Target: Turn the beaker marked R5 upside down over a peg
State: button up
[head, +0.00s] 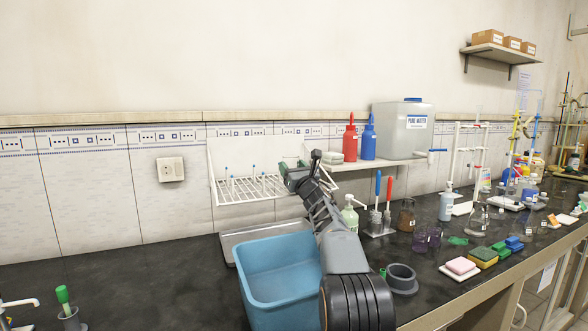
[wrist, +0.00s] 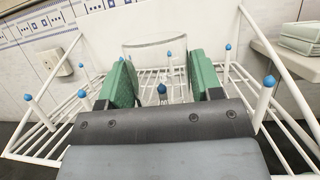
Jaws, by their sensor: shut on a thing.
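My gripper (head: 297,176) is above the right part of the white peg rack (head: 240,190) on the wall. In the wrist view its green-padded jaws (wrist: 160,80) are shut on a clear glass beaker (wrist: 150,47). The beaker's far edge shows as a pale outline between the jaws; its near part is hidden behind the gripper. I cannot read an R5 mark or tell which way its mouth faces. Several white pegs with blue tips stand on the rack; one peg (wrist: 162,91) shows between the jaws, and another (wrist: 228,50) stands right of them. I cannot tell whether the beaker touches a peg.
A blue basin (head: 275,285) stands on the dark bench below my arm. A shelf (head: 375,163) right of the rack holds red and blue bottles and a water tank (head: 402,140). A soap bottle (head: 349,215) and brushes stand right of the arm. The bench at left is mostly clear.

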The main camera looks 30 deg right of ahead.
jog(key=shift+f, duration=0.1)
dwell(0.5)
jog(key=o, duration=1.1)
